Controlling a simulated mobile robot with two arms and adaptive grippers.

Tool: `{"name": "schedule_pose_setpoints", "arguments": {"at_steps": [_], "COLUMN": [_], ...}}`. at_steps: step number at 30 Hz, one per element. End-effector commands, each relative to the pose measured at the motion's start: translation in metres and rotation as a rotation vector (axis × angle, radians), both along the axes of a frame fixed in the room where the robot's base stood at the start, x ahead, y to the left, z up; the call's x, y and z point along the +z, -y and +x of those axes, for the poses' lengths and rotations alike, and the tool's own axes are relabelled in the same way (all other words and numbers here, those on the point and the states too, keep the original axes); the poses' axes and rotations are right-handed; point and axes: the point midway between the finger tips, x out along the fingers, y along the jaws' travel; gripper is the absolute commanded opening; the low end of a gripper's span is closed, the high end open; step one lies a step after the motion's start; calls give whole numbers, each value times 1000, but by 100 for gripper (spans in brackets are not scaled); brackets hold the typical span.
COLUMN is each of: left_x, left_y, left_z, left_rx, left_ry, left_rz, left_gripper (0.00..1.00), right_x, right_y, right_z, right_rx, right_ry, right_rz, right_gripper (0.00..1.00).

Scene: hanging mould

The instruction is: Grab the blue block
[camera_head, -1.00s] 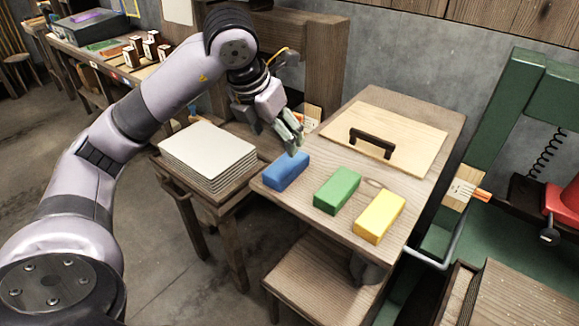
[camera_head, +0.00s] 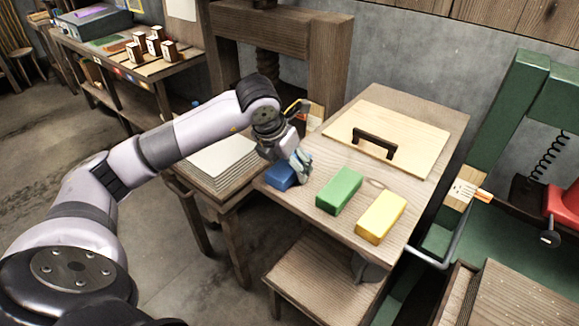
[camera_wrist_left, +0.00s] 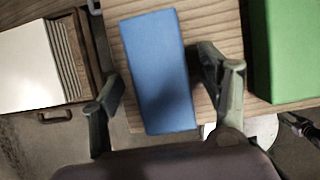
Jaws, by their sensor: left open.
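The blue block (camera_head: 280,177) lies on the wooden table, at the left end of a row of three blocks. In the head view my left gripper (camera_head: 297,176) is low over it and hides part of it. In the left wrist view the blue block (camera_wrist_left: 158,70) reaches down between the two open fingers of my left gripper (camera_wrist_left: 165,88). One finger is on each side, with a visible gap on the left; the right finger is close to the block's side. My right gripper is not in view.
A green block (camera_head: 339,191) and a yellow block (camera_head: 381,217) lie to the right on the table (camera_head: 425,125). A board with a black handle (camera_head: 374,143) lies behind them. A stack of pale sheets (camera_head: 222,158) sits on a side table to the left.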

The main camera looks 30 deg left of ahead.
Motion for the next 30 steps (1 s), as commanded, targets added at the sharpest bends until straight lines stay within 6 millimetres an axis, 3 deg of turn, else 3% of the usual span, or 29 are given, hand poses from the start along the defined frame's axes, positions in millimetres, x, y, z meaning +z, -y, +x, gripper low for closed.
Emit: {"name": "schedule_pose_setpoints", "arguments": {"at_steps": [4,27,30], "left_x": [0,1,1], "left_y": [0,0,0], "left_z": [0,0,0], "left_rx": [0,0,0], "left_ry": [0,0,1], "left_rz": [0,0,0], "left_gripper": [68,17,14], "right_x": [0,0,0], "right_y": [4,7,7], "right_z": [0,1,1], "right_rx": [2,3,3], "right_ry": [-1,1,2], "right_rz": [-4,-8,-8], "right_gripper": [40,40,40]}}
